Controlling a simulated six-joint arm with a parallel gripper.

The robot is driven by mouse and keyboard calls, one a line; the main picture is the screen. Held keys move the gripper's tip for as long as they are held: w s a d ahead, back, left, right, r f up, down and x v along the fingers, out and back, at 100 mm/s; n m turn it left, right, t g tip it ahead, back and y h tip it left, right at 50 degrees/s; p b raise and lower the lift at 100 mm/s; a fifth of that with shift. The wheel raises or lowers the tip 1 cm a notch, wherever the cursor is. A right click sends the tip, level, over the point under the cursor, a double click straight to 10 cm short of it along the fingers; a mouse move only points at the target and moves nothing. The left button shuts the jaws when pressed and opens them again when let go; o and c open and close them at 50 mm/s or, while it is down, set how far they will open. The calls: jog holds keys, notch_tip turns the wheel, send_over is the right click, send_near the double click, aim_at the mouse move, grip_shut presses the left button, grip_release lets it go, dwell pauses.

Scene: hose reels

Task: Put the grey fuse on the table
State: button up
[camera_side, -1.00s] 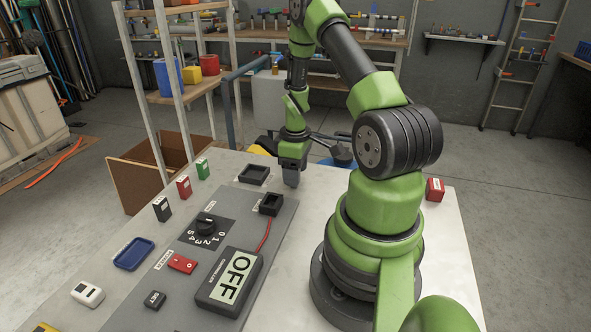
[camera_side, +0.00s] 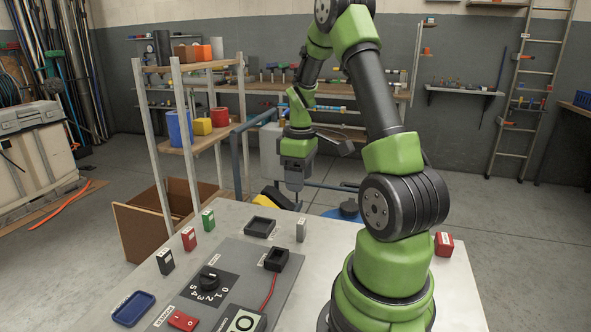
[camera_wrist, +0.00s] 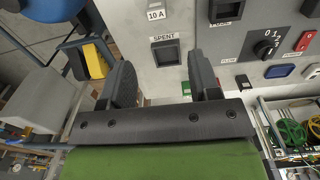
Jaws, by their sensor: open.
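The grey fuse (camera_side: 301,230) stands upright on the white table (camera_side: 340,236), just right of the black spent tray (camera_side: 260,227), and apart from it. In the wrist view, its 10 A label (camera_wrist: 157,14) shows at the top edge, above the spent tray (camera_wrist: 165,52). My gripper (camera_side: 296,203) is above and behind the fuse in the side view. Its jaws are open and empty, and the two black fingers (camera_wrist: 162,76) stand apart in the wrist view. Nothing touches the fuse.
Black (camera_side: 166,262), red (camera_side: 189,238) and green (camera_side: 208,220) fuses stand along the left table edge. A grey panel carries a black fuse holder (camera_side: 276,260), a dial (camera_side: 210,282) and a red switch (camera_side: 182,320). A blue tray (camera_side: 133,308) is at left; a red block (camera_side: 443,244) is right.

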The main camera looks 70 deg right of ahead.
jog(key=w+a+r+m+t, duration=0.2)
jog(key=w+a+r+t, duration=0.1)
jog(key=a+r, duration=0.9)
jog(key=s+a+r+m+t+y, duration=0.1)
jog(key=s+a+r+t, duration=0.1)
jog(key=s+a, duration=0.2)
jog(key=s+a+r+t+y, duration=0.1)
jog(key=s+a, duration=0.3)
jog(key=a, duration=0.5)
jog(key=shift+a+r+m+t, duration=0.4)
jog(key=shift+r+t, duration=0.1)
jog(key=shift+r, duration=0.1)
